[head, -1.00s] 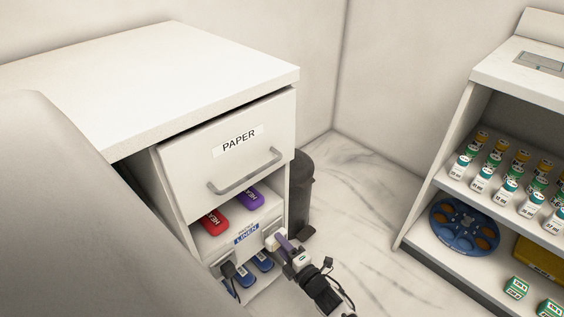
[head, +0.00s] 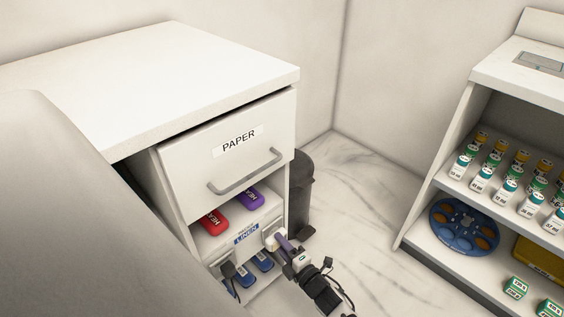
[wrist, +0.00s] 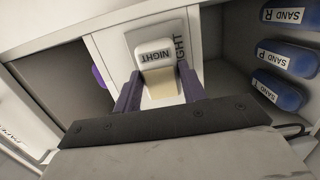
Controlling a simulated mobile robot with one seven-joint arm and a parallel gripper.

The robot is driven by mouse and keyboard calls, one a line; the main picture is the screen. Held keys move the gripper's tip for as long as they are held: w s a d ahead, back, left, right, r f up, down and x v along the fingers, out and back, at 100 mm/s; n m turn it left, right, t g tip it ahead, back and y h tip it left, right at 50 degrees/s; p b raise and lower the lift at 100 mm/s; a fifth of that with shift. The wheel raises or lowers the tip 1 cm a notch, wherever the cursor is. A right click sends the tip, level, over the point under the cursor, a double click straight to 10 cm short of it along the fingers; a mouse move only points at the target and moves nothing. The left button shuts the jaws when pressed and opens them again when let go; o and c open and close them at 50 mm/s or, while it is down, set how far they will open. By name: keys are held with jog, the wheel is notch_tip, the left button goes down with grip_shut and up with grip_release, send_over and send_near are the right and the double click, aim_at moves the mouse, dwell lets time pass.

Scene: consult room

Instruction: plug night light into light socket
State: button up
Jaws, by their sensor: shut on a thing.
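The night light (wrist: 155,54) is a white block marked NIGHT with a cream lower part. In the wrist view my gripper (wrist: 158,88) has its two purple fingers closed on either side of it. In the head view my gripper (head: 284,243) is at the right end of the cabinet's LINEN rail, against the socket there.
The white cabinet (head: 150,75) has a PAPER drawer (head: 235,150) above. Red (head: 210,221) and purple (head: 246,199) items lie on its shelf. A black plug (head: 229,270) sits left of the LINEN label. Blue sand items (wrist: 283,57) are right in the wrist view. A dark bin (head: 299,195) stands behind.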

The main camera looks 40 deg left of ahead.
jog(key=shift+a, duration=0.55)
dwell(0.4)
jog(key=o, duration=1.1)
jog(key=shift+c, duration=0.2)
jog(key=s+d+p, duration=0.1)
jog(key=s+d, duration=0.1)
jog(key=d, duration=1.1)
jog(key=shift+s+d, duration=0.3)
jog(key=shift+s, duration=0.05)
jog(key=shift+r, duration=0.1)
